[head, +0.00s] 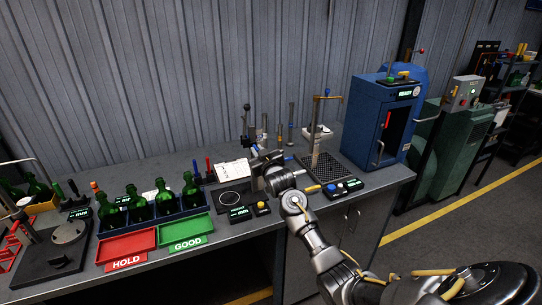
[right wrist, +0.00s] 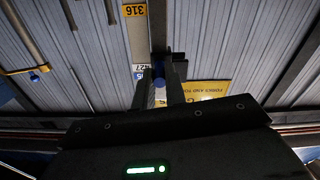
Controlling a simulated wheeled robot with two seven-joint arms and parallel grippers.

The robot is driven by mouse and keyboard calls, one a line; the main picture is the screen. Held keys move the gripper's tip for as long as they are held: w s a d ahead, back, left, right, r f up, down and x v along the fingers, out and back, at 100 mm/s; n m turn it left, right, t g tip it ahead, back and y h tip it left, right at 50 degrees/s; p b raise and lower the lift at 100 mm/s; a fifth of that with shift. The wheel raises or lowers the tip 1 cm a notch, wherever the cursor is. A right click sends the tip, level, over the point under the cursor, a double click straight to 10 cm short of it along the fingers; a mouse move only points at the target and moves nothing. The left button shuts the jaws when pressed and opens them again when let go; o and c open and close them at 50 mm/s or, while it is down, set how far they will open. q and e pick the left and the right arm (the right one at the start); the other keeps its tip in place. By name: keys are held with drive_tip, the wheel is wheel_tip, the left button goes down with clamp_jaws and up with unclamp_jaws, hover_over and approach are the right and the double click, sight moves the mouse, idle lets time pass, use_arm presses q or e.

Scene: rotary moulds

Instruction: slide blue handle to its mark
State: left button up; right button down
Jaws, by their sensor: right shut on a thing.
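My right gripper (head: 264,160) reaches over the bench in the head view, at the cluster of upright posts in the middle. In the right wrist view its two dark fingers (right wrist: 162,85) are shut on a blue handle (right wrist: 160,82), which shows as a small blue end between them. A pale vertical strip (right wrist: 138,35) runs beside the handle, with a yellow label reading 316 (right wrist: 134,10) and a white label (right wrist: 139,68) reading about 427. I cannot tell which label is the mark. In the head view the handle is hidden by the gripper. My left gripper is not in view.
Left of my right gripper lie a white sheet (head: 232,170), a green tray (head: 188,234), a red tray (head: 126,246) and green bottles (head: 164,200). To the right stand a dark grid plate (head: 326,168) and a blue cabinet (head: 372,118). The bench front edge is near my arm.

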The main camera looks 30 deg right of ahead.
drive_tip(key=shift+r, duration=0.25)
drive_tip(key=c, duration=1.5)
unclamp_jaws()
drive_tip(key=shift+f, duration=0.1)
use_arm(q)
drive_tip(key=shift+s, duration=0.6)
use_arm(e)
drive_tip(key=shift+o, duration=0.2)
drive_tip(key=shift+f, duration=0.1)
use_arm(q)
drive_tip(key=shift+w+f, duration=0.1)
use_arm(e)
drive_tip(key=shift+s+f, duration=0.1)
